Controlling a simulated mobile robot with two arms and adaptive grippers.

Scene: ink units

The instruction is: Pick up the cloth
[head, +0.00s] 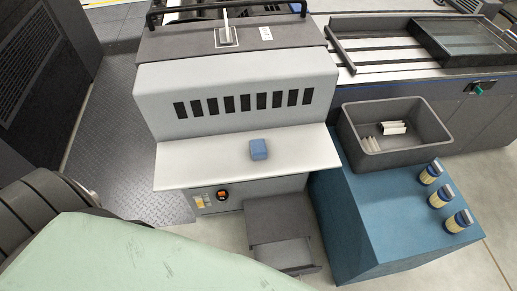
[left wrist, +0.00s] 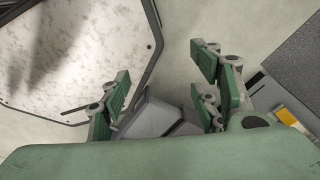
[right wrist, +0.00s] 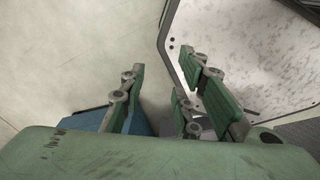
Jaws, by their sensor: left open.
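The cloth (head: 258,149) is a small, folded blue pad. It lies on the white ledge (head: 200,172) at the front of the grey machine, near the ledge's middle. The cloth does not show in either wrist view. My left gripper (left wrist: 160,88) has its green-padded fingers spread apart with nothing between them. My right gripper (right wrist: 163,88) also has its fingers apart and is empty. Neither gripper shows in the head view, and both are away from the cloth.
A grey bin (head: 400,160) with white items stands on a teal cabinet (head: 365,225), right of the ledge. Several yellow-and-blue jars (head: 440,197) stand along its right side. A grey step-like box (head: 280,222) sits below the ledge. The ledge around the cloth is clear.

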